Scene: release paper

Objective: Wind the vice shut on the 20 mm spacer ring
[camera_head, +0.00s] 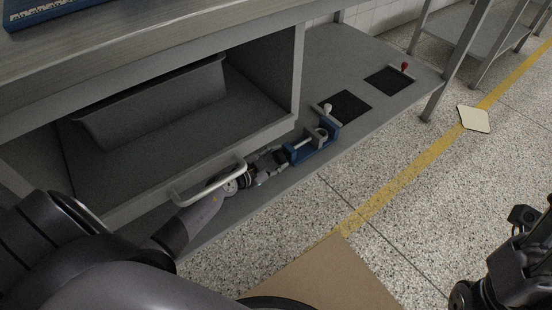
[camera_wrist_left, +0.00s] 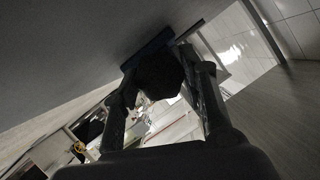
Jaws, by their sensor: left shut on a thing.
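The blue vice (camera_head: 318,150) sits on the lower shelf, near its front edge. A pale grey round piece (camera_head: 320,134), which looks like the spacer ring, is at its jaws; I cannot tell whether the jaws touch it. My left gripper (camera_head: 275,160) is at the vice's left end, shut on the dark vice knob (camera_wrist_left: 160,76). In the left wrist view the knob sits between both fingers (camera_wrist_left: 162,92), with a strip of the blue vice (camera_wrist_left: 150,48) behind it. My right gripper (camera_head: 528,222) is at the right edge, away from the vice; its fingers are unclear.
A white bar handle (camera_head: 207,184) on the cabinet front passes close to my left wrist. Two black mats (camera_head: 343,106) (camera_head: 388,82) lie on the shelf beyond the vice, beside a white knob (camera_head: 328,108) and a red knob (camera_head: 404,66). Open floor lies right of the shelf.

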